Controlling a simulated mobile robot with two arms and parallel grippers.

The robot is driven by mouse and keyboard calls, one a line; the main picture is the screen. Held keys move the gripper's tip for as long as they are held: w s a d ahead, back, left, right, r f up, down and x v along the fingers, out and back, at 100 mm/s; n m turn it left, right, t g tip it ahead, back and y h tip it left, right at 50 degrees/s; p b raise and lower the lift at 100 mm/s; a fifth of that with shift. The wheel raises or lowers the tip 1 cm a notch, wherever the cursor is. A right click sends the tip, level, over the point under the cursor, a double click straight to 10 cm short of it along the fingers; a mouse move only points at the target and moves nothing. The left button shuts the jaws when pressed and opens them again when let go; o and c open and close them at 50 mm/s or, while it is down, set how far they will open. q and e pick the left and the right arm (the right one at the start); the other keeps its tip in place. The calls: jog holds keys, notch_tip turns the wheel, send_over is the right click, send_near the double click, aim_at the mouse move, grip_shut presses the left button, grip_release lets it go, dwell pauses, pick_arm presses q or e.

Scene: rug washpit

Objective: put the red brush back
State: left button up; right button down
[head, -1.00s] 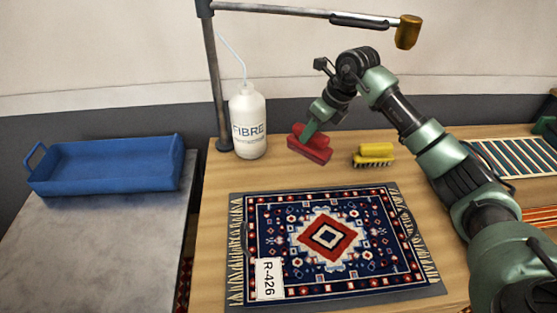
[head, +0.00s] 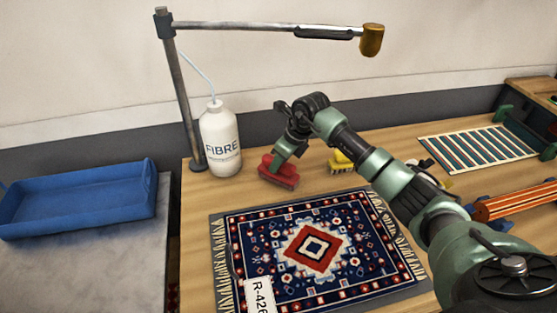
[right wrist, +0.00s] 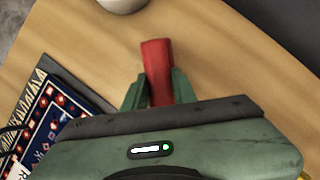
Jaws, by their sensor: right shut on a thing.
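The red brush (head: 281,173) is at the back of the wooden table, to the right of the white FIBRE bottle (head: 220,138). My right gripper (head: 277,161) is shut on its top. In the right wrist view the red brush (right wrist: 157,66) shows between the two fingers of the right gripper (right wrist: 158,88). The brush appears level, at or very near the table top; I cannot tell whether its bristles touch the wood. My left gripper is not in view.
A yellow brush (head: 340,160) stands just right of the red one, partly behind my arm. A patterned rug (head: 318,245) lies in front. A blue tray (head: 75,205) is at left. A slatted rack (head: 478,147) is at right.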

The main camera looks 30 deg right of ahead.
jog(key=shift+f, duration=0.2)
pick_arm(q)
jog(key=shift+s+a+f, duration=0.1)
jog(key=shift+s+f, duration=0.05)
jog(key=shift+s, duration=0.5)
pick_arm(e)
jog(key=c, duration=1.1)
grip_release()
jog(key=shift+r, duration=0.15)
jog(key=shift+r, duration=0.2)
jog(key=b+v, duration=0.2)
jog(key=v, duration=0.8)
jog(key=shift+d+r, duration=0.1)
jog(key=shift+r, duration=0.15)
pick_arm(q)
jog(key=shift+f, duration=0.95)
pick_arm(e)
jog(key=shift+s+d+r, duration=0.1)
jog(key=shift+s+r, duration=0.2)
jog(key=shift+r, duration=0.25)
